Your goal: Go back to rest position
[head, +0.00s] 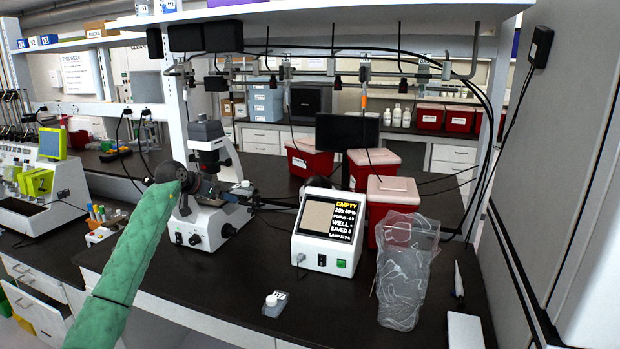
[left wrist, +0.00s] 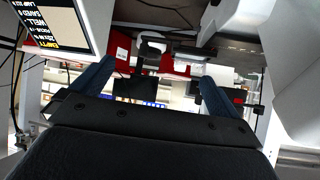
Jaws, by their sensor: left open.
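My left arm, in a green sleeve, reaches in from the lower left in the head view, and its dark left gripper (head: 200,184) is at the microscope (head: 205,222), overlapping it in the picture. I cannot tell whether they touch. In the left wrist view the two blue fingers of my left gripper (left wrist: 152,88) stand wide apart with nothing between them. White microscope parts fill the right of that view, close by. My right gripper is in neither view.
A white readout box (head: 328,232) with a screen reading EMPTY stands right of the microscope. Cables and pipettes hang overhead. The front bench is mostly clear.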

